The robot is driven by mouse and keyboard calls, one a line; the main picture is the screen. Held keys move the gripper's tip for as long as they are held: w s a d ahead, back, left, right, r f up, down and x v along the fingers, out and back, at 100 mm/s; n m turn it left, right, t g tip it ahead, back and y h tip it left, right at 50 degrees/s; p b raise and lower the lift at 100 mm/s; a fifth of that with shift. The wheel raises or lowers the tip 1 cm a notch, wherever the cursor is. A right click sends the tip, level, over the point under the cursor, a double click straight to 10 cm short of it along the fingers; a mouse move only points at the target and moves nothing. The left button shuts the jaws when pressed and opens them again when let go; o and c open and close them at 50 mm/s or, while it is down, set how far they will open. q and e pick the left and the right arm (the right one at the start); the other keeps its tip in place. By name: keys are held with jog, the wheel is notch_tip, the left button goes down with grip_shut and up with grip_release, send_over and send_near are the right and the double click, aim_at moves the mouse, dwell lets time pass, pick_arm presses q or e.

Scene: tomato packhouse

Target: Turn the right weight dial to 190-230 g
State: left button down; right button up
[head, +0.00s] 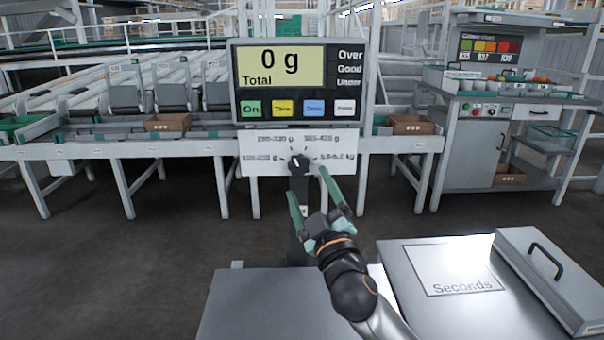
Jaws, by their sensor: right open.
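A dark round dial (299,162) sits in the middle of a white label plate (255,159) below the scale display. Small weight ranges are printed around it, two above and one on each side; the lettering is too small to read surely. Which range the dial points at I cannot tell. My right gripper (308,183) is open and empty, its green fingers spread just below and in front of the dial, apparently not touching it. The left gripper is not in view.
The scale display (345,83) reads 0 g Total, with several coloured buttons along its bottom. A steel surface marked Seconds (455,310) with a handled lid (560,275) lies at the lower right. Grading conveyors stand behind, and a control cabinet (472,165) stands at the right.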

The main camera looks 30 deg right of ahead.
aim_at(301, 170)
jog(key=shift+x, duration=2.3)
jog(key=shift+c, duration=0.3)
grip_shut()
